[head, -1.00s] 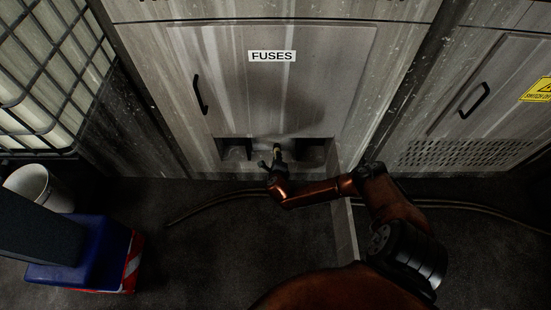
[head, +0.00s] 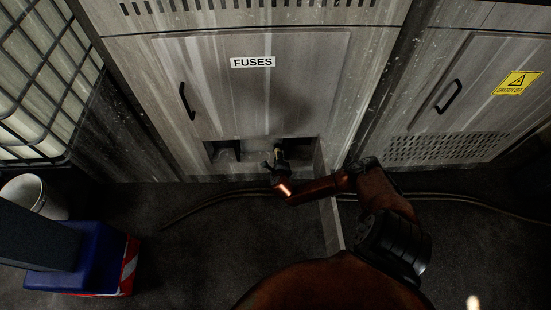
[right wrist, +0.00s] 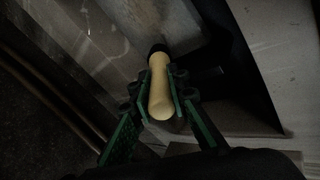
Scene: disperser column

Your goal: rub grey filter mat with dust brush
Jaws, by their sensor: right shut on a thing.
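My right gripper (head: 277,160) is shut on the dust brush, at the low opening of the fuse cabinet. The brush's pale cream handle (right wrist: 160,92) sits between the green-lined fingers in the right wrist view. Its dark head (right wrist: 159,49) points away from the gripper, into the opening. A flat, lighter grey surface (right wrist: 186,25) lies beyond the brush head and may be the grey filter mat; I cannot tell for sure. Whether the bristles touch it is unclear. The inside of the opening is mostly in shadow. My left gripper is not in view.
The cabinet marked FUSES (head: 270,95) stands in front, with a narrow panel (head: 328,195) sticking out right of the opening. Cables (head: 215,208) lie on the floor. A blue box (head: 95,255) and a white bucket (head: 42,192) stand at left.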

